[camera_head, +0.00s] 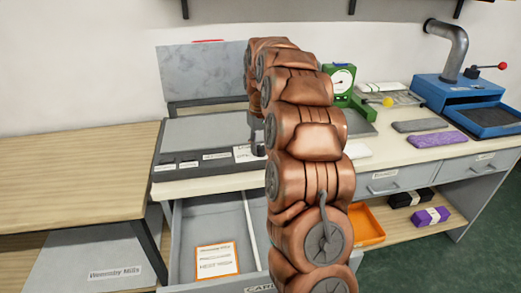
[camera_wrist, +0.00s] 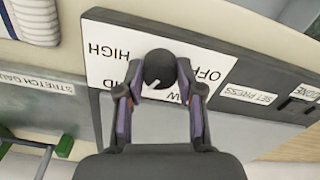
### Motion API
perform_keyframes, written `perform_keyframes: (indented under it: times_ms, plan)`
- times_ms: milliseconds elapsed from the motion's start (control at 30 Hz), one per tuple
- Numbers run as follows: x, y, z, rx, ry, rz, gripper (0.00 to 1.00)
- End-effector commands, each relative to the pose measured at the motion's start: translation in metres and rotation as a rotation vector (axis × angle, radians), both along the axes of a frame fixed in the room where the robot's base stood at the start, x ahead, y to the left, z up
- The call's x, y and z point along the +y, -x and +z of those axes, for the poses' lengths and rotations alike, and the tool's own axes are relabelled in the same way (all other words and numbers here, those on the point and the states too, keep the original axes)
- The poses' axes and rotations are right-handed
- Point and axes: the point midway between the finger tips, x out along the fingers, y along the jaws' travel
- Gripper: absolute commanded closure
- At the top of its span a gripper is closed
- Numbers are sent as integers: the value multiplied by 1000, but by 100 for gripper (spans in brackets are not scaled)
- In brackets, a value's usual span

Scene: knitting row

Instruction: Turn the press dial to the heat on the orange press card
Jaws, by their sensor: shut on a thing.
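The press dial (camera_wrist: 160,66) is a round dark knob on a white scale plate (camera_wrist: 108,62) on the grey press front. The plate shows upside down in the wrist view, with HIGH at left and OFF at right; the lower words are partly covered. A pale mark on the knob points down and slightly left. My gripper (camera_wrist: 160,75) is shut on the dial, one finger on each side. In the head view my arm hides most of the gripper and dial. The orange-edged press card (camera_head: 216,261) lies in the open drawer; its heat line is too small to read surely.
The press (camera_head: 200,131) has its grey lid (camera_head: 203,72) raised behind. A green gauge (camera_head: 341,80) and a blue machine (camera_head: 462,92) stand to the right. The open drawer (camera_head: 203,213) juts out below the press. A wooden table (camera_head: 70,146) is at left.

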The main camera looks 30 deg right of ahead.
Motion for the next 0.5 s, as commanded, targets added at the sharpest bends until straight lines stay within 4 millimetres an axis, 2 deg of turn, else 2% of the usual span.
perform_keyframes:
  times_ms: [500]
  plan:
    - [0, 0, -2, 1, 0, -491, 98]
